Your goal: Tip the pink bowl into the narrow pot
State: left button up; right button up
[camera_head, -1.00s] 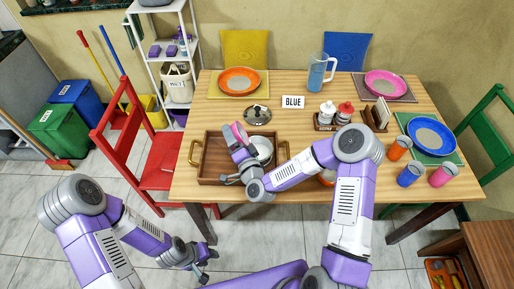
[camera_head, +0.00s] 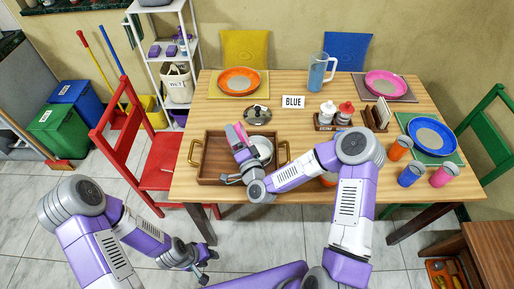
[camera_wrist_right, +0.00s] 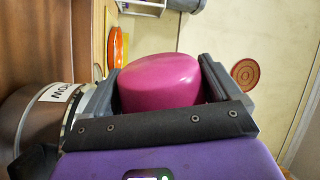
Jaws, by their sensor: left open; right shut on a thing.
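The pink bowl (camera_head: 237,134) is held tilted on its side above the wooden tray, beside the metal pot. It also shows in the right wrist view (camera_wrist_right: 160,80), where its outer side faces me and its inside is hidden. My right gripper (camera_head: 241,150) is shut on the bowl. The metal pot (camera_head: 264,149) stands in the tray, partly hidden by my gripper; in the right wrist view the pot (camera_wrist_right: 38,118) carries a partly visible white label. I cannot tell whether anything is falling from the bowl. My left gripper (camera_head: 207,267) is open and empty, low in front of the table.
The wooden tray (camera_head: 212,171) has gold handles. A pot lid (camera_head: 257,113) lies behind it. A BLUE sign (camera_head: 293,102), a pitcher (camera_head: 320,72), shakers, plates and cups stand around the table. A red chair (camera_head: 159,175) is at the left.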

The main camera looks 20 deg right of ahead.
aim_at(244, 135)
jog(key=shift+d+r+m+b, duration=0.3)
jog(key=shift+d+m+b, duration=0.05)
jog(key=shift+d+m, duration=0.6)
dwell(0.3)
jog(key=shift+d+r+m+t+h+b, duration=0.15)
jog(key=shift+d+r+m+b, duration=0.1)
jog(key=shift+m, duration=0.35)
jog(key=shift+d+r+m+t+h+b, duration=0.15)
jog(key=shift+d+m+b, duration=0.1)
jog(key=shift+m, duration=0.3)
dwell(0.7)
jog(key=shift+a+n+p, duration=0.35)
jog(key=shift+n+p, duration=0.05)
jog(key=shift+n, duration=0.2)
jog(key=shift+a+f+n+p, duration=0.3)
jog(key=shift+a+n+p, duration=0.2)
jog(key=shift+a+n, duration=0.45)
jog(key=shift+a+f+n, duration=0.1)
jog(key=shift+f+n, duration=0.2)
jog(key=shift+n, duration=0.15)
jog(key=shift+a+g, duration=0.1)
jog(key=shift+g, duration=0.3)
